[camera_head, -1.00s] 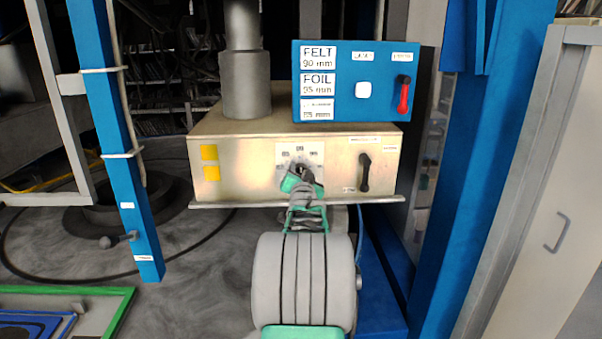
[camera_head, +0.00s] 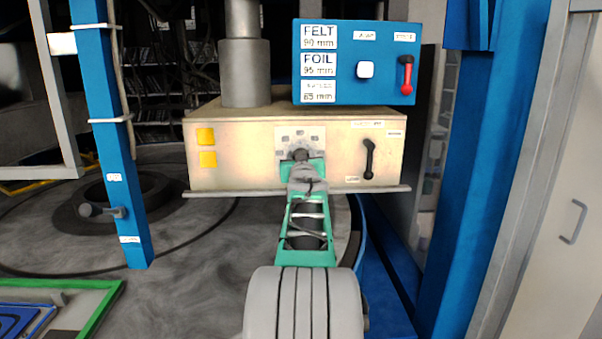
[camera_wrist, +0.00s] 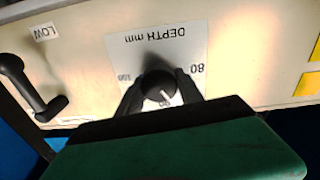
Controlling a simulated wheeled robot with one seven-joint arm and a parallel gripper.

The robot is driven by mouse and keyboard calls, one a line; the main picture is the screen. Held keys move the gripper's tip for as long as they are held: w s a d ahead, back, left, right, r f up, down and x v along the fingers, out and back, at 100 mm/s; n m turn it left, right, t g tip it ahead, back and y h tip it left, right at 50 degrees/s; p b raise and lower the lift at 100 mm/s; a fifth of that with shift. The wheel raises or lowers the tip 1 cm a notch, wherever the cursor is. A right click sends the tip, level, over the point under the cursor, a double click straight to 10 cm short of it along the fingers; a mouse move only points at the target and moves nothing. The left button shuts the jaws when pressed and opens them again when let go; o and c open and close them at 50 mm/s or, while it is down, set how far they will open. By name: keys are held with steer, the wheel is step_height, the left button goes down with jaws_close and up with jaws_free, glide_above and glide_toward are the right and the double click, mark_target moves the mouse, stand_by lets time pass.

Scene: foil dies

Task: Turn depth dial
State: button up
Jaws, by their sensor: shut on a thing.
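The depth dial (camera_wrist: 159,88) is a round dark knob with a pale pointer line on a white plate marked "DEPTH mm" (camera_wrist: 155,45). In the wrist view the plate appears upside down, with 80 to the right of the dial and 100 to the left. The pointer line aims at the lower right, near a partly hidden number. My gripper (camera_wrist: 160,97) is shut on the dial, one dark finger on each side. In the head view my gripper (camera_head: 302,165) covers the lower part of the dial (camera_head: 301,155) on the beige box's front.
A black lever (camera_head: 369,158) stands right of the dial; it also shows at the left in the wrist view (camera_wrist: 28,88). Above is a blue panel (camera_head: 350,95) with a red-handled switch (camera_head: 407,74). A blue post (camera_head: 125,200) stands further left.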

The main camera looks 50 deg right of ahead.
steer(key=shift+f+n+b, duration=0.15)
steer(key=shift+n+b, duration=1.05)
steer(key=shift+b, duration=0.05)
steer(key=o, duration=1.3)
steer(key=shift+o, duration=0.2)
steer(key=b+v, duration=0.2)
steer(key=v, duration=0.6)
steer(key=shift+b, duration=0.3)
steer(key=shift+d, duration=0.15)
